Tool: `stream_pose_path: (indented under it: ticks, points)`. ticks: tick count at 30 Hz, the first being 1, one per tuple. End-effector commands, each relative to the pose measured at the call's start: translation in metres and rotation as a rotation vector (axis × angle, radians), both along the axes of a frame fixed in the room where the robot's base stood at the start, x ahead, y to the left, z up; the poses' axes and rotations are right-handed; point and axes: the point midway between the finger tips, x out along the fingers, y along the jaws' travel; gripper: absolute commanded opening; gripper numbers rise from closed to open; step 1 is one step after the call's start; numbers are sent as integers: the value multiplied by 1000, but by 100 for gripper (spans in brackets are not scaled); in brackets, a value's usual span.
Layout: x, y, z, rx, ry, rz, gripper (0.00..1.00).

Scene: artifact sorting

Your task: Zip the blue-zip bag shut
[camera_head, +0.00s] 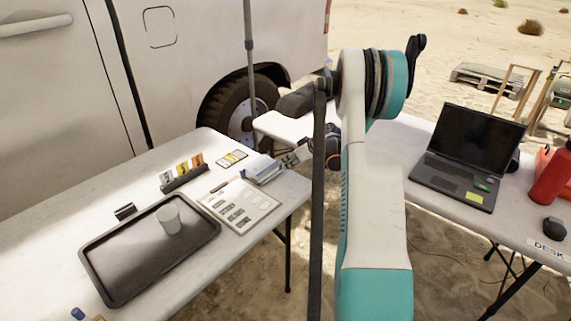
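A small pale, bluish item (262,169) lies on the left table just behind the clipboard; it may be the blue-zip bag, but it is too small to tell, and I cannot see whether any zip is open. My arm rises through the middle of the picture and bends at the top. Dark jointed parts at the arm's far end, around my gripper (296,157), show near the left table's back right corner, to the right of the pale item. My arm partly hides them. The fingers are too small to read as open or shut.
The left table (150,170) holds a dark tray (105,265) with a cup (168,219), a clipboard (240,205) and a rack of coloured cards (184,173). The right table (400,150) holds a laptop (470,140) and a red bottle (552,175). A white vehicle (190,70) stands behind.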

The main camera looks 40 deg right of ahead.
Motion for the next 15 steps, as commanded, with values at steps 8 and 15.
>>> stream_pose_path:
  ticks: [8, 15]
  points:
    - [-38, -3, 37, 0, 1, -1, 32]
    - [-52, -4, 51, 0, 1, 0, 32]
